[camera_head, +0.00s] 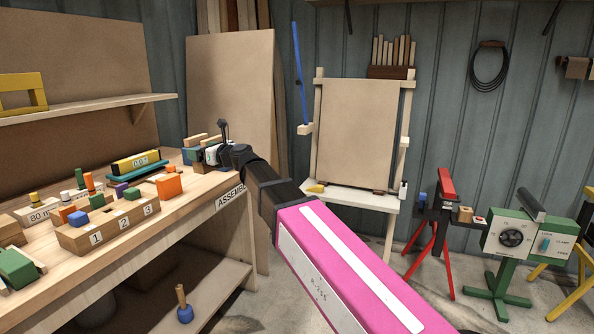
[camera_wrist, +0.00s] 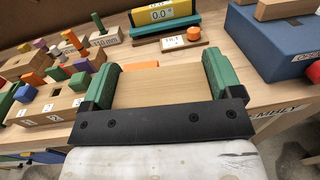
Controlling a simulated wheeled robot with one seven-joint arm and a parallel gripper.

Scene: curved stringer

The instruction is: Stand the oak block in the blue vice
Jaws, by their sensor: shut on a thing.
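My gripper (camera_wrist: 160,66) is shut on the oak block (camera_wrist: 158,90), a pale wooden piece spanning between its two green fingers in the wrist view. The block's lower part is hidden by the black gripper bar. In the head view my gripper (camera_head: 210,154) is over the right end of the bench, and the block cannot be made out clearly there. A blue body (camera_wrist: 278,45), which looks like the blue vice, stands at the upper right of the wrist view with wooden strips on top. It shows partly behind my gripper in the head view (camera_head: 188,155). The held block appears apart from it.
The bench (camera_head: 185,200) holds a numbered wooden block (camera_head: 108,228) with coloured pegs, a yellow level on a teal base (camera_head: 140,168) and an orange block (camera_head: 169,186). A shelf (camera_head: 95,108) runs above the left side. A red stand (camera_head: 437,225) and green machine (camera_head: 515,240) stand right.

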